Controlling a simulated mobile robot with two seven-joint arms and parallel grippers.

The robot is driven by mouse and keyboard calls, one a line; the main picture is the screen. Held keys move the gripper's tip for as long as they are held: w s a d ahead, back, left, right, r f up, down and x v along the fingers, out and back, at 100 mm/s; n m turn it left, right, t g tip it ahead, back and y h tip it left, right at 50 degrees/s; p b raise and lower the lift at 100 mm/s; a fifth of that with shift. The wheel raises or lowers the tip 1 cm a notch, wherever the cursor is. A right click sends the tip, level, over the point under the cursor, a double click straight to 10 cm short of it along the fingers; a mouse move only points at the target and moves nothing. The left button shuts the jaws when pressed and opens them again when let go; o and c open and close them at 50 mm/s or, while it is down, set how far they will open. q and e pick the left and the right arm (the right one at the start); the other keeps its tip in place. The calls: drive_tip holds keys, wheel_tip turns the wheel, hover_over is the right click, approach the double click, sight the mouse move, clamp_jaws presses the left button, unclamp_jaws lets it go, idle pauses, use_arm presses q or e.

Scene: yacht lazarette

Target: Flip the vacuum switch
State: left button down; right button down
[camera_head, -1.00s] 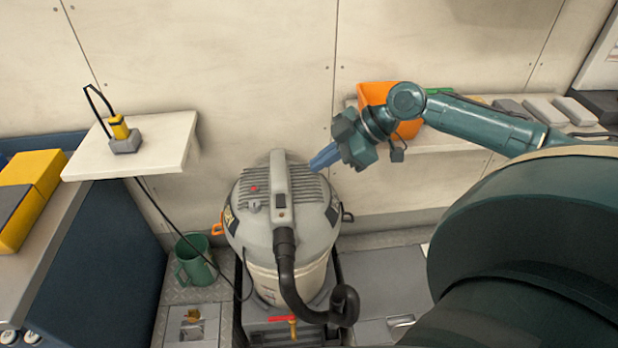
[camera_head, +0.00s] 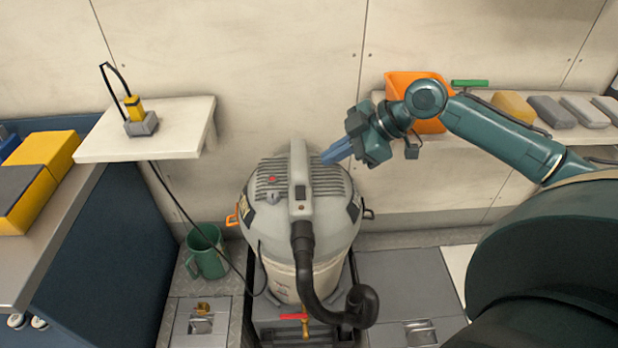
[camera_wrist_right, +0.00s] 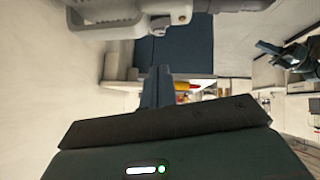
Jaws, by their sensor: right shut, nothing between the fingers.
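A dark jointed shape (camera_wrist_right: 285,55) there looks like my left gripper.
A black hose (camera_head: 308,275) hangs down the vacuum's front. A green mug (camera_head: 205,255) stands on the floor to its left. A white shelf (camera_head: 175,140) at left holds a yellow plug. An orange bin (camera_head: 415,85) and several blocks sit on the right shelf, behind my arm.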

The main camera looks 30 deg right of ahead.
sight(298, 189)
drive_tip(key=x, duration=0.6)
drive_tip(key=shift+a+r, duration=0.1)
drive_tip(key=f, duration=0.1)
drive_tip(key=w+f, duration=0.1)
drive_tip(key=f, duration=0.1)
drive_tip(key=shift+f+p, duration=0.25)
drive_tip(key=shift+p, duration=0.05)
drive_tip(key=shift+w+f, duration=0.1)
drive_tip(key=shift+f, duration=0.45)
drive_tip(key=shift+w+f, duration=0.2)
drive_tip(key=shift+f, duration=0.05)
drive_tip(key=shift+s+g, duration=0.1)
drive_tip(key=shift+g, duration=0.2)
drive_tip(key=shift+s, duration=0.1)
